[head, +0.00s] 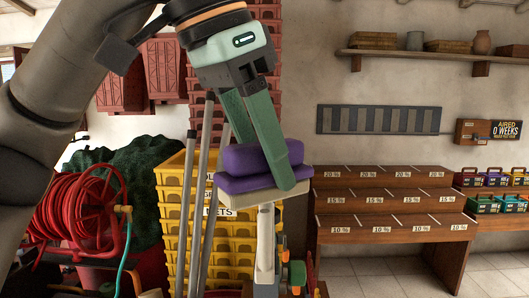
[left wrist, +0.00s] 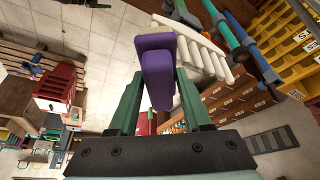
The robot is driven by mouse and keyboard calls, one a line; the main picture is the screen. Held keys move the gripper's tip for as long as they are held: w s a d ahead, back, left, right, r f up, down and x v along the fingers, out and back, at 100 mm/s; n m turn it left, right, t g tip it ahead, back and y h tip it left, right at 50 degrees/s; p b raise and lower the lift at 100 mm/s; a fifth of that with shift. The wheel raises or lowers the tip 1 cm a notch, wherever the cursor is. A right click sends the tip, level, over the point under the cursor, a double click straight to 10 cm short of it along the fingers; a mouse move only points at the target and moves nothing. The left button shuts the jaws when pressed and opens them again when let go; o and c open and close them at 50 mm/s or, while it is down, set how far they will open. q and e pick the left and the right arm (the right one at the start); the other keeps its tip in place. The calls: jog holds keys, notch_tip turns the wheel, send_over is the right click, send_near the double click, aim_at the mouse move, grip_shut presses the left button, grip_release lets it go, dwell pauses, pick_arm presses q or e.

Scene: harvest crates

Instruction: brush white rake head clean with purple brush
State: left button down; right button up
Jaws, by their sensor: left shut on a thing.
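My left gripper (head: 283,172) is shut on the purple brush (head: 234,160), whose body lies between the green fingers. The brush also shows between the fingers in the left wrist view (left wrist: 155,60). The white rake head (left wrist: 205,58) shows just right of the brush in that view, with a row of thick tines. In the head view, a whitish block (head: 250,198) lies right under the purple, with a pale upright shaft (head: 265,240) below it. I cannot tell whether this block is bristles or rake head, nor whether brush and rake touch. My right gripper is not in view.
Yellow crates (head: 172,215) are stacked behind several grey poles (head: 200,190). A red hose reel (head: 85,215) stands at the left. A stepped wooden stand (head: 385,205) with percent labels is at the right.

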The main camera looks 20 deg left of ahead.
pick_arm(q)
jog(key=shift+f+b, duration=0.35)
jog(key=shift+f, duration=0.3)
